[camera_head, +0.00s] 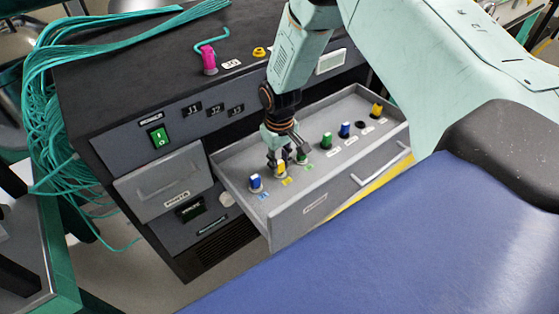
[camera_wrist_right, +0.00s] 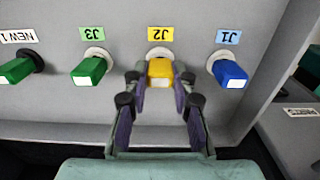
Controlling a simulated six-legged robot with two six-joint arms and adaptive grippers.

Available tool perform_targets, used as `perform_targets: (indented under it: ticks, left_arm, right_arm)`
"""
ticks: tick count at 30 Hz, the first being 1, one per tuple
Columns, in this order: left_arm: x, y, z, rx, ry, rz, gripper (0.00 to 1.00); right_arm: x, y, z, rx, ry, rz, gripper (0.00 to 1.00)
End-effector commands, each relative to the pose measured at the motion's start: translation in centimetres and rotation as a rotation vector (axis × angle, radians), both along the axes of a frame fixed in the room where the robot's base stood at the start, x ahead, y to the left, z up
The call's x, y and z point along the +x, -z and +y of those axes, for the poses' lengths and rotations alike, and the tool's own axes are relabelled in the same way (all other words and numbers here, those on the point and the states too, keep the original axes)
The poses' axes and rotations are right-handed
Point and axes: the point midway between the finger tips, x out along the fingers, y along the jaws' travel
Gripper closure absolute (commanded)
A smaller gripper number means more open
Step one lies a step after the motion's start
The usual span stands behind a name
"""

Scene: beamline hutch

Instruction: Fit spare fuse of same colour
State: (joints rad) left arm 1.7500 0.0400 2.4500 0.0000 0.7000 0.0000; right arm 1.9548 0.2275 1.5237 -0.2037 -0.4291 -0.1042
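My right gripper (camera_head: 279,158) reaches down into an open grey drawer (camera_head: 290,208). In the wrist view its two fingers (camera_wrist_right: 160,75) stand on either side of the yellow fuse (camera_wrist_right: 160,72) at J2, with narrow gaps showing; the gripper looks open. The yellow fuse also shows in the head view (camera_head: 281,168). A blue fuse (camera_wrist_right: 229,73) sits at J1 and a green fuse (camera_wrist_right: 89,71) at J3. Another green fuse (camera_head: 326,140) is at NEW 1. Farther along are a blue fuse (camera_head: 345,130), a black empty-looking socket (camera_head: 360,125) and a yellow fuse (camera_head: 376,110). My left gripper is out of view.
The drawer belongs to a dark cabinet (camera_head: 140,70) with a green switch (camera_head: 157,137) and J1, J2, J3 plates. A pink plug (camera_head: 208,60) and a yellow ring (camera_head: 259,52) are on top. Teal cables (camera_head: 55,140) hang at the left.

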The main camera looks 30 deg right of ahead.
Motion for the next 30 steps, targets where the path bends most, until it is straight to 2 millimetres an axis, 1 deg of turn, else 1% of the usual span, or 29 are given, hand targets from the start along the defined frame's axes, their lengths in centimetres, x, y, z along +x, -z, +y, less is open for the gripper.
perform_targets:
  ticks: [1, 9, 17, 20, 23, 30]
  left_arm:
    - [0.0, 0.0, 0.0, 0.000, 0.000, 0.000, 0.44]
    - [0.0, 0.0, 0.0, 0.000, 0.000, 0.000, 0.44]
    - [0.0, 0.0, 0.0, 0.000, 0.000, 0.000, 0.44]
    - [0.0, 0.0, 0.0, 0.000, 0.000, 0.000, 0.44]
    - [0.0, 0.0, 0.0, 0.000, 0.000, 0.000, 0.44]
    - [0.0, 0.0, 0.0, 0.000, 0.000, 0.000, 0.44]
  right_arm:
    - [0.0, 0.0, 0.0, 0.000, 0.000, 0.000, 0.70]
    - [0.0, 0.0, 0.0, 0.000, 0.000, 0.000, 0.48]
    - [0.0, 0.0, 0.0, 0.000, 0.000, 0.000, 0.48]
    - [0.0, -0.5, 0.0, 0.000, 0.000, -0.001, 0.48]
    - [0.1, -1.9, 0.0, 0.000, 0.000, -0.002, 0.48]
    - [0.1, -6.8, 0.0, 0.001, 0.001, -0.004, 0.48]
